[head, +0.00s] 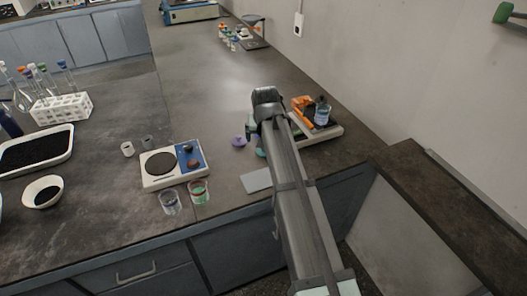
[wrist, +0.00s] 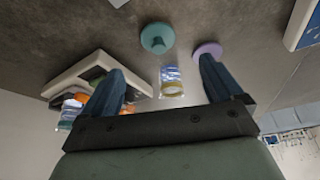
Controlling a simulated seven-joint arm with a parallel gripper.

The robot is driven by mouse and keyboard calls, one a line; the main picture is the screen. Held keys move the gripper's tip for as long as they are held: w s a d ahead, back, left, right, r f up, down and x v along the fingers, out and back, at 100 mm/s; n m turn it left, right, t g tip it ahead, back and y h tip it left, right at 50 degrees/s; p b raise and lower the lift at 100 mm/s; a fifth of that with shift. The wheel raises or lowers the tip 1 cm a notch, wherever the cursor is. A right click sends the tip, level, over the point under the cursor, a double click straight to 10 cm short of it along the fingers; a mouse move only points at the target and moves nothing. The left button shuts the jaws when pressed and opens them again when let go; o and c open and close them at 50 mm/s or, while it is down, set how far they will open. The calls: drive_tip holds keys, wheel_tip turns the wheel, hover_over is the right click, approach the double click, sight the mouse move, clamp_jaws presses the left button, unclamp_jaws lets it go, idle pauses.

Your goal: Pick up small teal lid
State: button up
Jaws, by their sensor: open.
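The small teal lid (wrist: 157,38) lies on the dark counter in the wrist view, beyond and between my fingertips. In the head view a teal piece (head: 261,153) shows beside my arm, which partly covers it. My gripper (wrist: 160,64) is open, with its two dark fingers spread and nothing held. In the head view my gripper (head: 267,98) hangs over the counter. A purple lid (wrist: 208,50) lies right of the teal lid, near my right fingertip in the picture; it also shows in the head view (head: 239,141).
A clear container with blue and yellow bands (wrist: 172,82) appears between my fingers. A white-edged device (head: 325,133) with orange parts and a bottle (head: 322,112) stands right of my arm. A hotplate (head: 173,165), glass beakers (head: 199,192) and a grey plate (head: 257,180) are left.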

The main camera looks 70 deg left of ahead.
drive_tip(key=shift+x, duration=4.95)
drive_tip(key=shift+w+a, duration=0.1)
drive_tip(key=shift+w, duration=0.05)
drive_tip(key=shift+c, duration=0.3)
drive_tip(key=c, duration=1.1)
